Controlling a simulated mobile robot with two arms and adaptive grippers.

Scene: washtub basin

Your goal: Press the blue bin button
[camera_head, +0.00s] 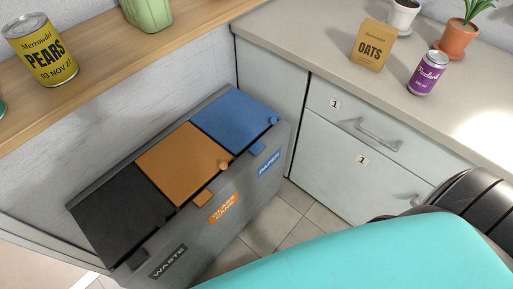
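A grey bin unit (215,235) stands against the wall with three lids side by side. The blue lid (236,119) is at its far right end and is shut. A small blue tab (257,149) sticks out at the lid's front edge, and a smaller blue knob (275,121) sits at its right corner. I cannot tell which of these is the button. A blue label reading PAPER (269,162) is on the front below. Neither of my grippers shows in the head view, and nothing touches the blue parts.
The orange lid (183,157) and black lid (118,211) are shut. A light cabinet (345,165) with metal handles stands right of the bins. A smooth turquoise surface (390,258) fills the lower right foreground. The space above the bins is free. Some tiled floor (310,215) shows.

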